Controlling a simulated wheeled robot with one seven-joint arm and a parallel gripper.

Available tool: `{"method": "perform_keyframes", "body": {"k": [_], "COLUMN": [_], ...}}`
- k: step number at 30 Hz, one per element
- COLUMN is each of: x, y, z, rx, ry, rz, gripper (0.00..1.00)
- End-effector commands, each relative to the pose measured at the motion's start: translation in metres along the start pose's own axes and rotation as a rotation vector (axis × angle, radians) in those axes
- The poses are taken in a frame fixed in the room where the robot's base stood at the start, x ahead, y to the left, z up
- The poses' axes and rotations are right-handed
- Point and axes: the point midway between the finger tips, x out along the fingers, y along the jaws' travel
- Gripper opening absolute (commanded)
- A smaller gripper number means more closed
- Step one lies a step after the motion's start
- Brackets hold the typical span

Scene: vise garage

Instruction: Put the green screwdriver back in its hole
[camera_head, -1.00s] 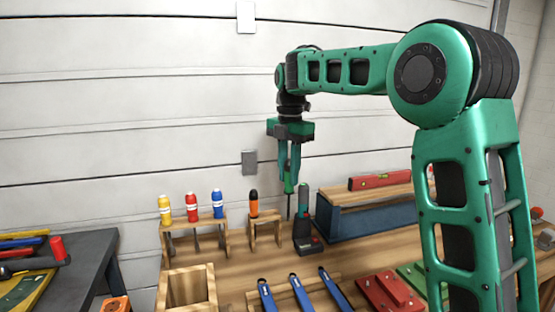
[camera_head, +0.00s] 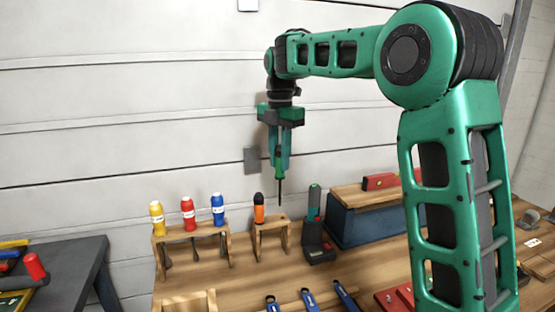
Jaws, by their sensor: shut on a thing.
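My gripper (camera_head: 281,155) is shut on the green screwdriver (camera_head: 279,168). The screwdriver hangs upright in the air, its dark shaft pointing down, and the fingers hide part of its handle. Below it and slightly left stands a small wooden rack (camera_head: 272,229) with an orange-and-black screwdriver (camera_head: 259,208) in its left part. The rack's right part looks bare. The shaft tip appears above the rack in this view, apart from it. I cannot make out the hole itself.
A longer wooden rack (camera_head: 193,233) with yellow, red and blue screwdrivers stands to the left. A dark cordless tool (camera_head: 316,237) stands close to the right of the small rack. A blue toolbox (camera_head: 366,221) is further right. Blue-handled tools lie in front.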

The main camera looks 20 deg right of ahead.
Motion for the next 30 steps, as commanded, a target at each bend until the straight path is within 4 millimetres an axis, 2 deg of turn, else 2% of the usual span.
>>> {"method": "perform_keyframes", "body": {"k": [9,19,30], "x": [0.003,0.027,0.03], "y": [-0.007,-0.009,-0.01], "z": [0.012,0.014,0.013], "rx": [0.018,0.02,0.02], "ry": [0.0,0.001,0.0], "rz": [0.0,-0.001,0.0], "gripper": [0.0,0.0,0.0]}}
